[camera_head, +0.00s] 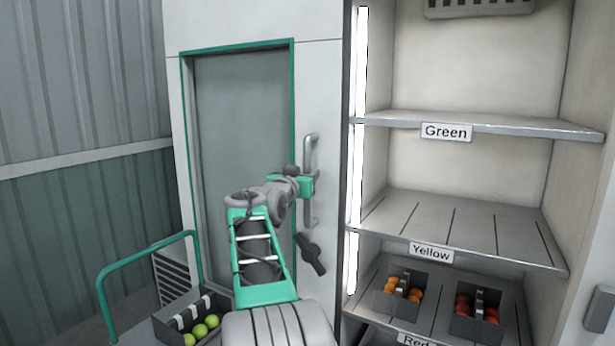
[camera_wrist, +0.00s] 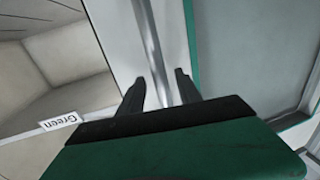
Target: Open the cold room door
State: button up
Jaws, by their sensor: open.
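The cold room door (camera_head: 240,120) is a grey panel with a green frame, and it looks shut. Its upright metal handle (camera_head: 311,150) is on the right side. My gripper (camera_head: 312,183) is at the handle's middle, partly hidden by my own wrist in the head view. In the wrist view my gripper (camera_wrist: 162,90) is open, its dark fingers on either side of the handle bar (camera_wrist: 149,35). The bar runs between the fingertips; I cannot tell whether either finger touches it.
A dark lever (camera_head: 311,255) is below the handle. Right of the door stands an open shelf unit (camera_head: 490,127) with labels and small boxes (camera_head: 403,292) of tomatoes. At the lower left are a green rail (camera_head: 145,250) and a crate (camera_head: 170,328) of green tomatoes.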

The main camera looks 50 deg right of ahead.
jog(key=b+v, duration=0.1)
jog(key=v, duration=0.4)
jog(key=shift+s+a, duration=0.15)
jog(key=shift+a, duration=0.2)
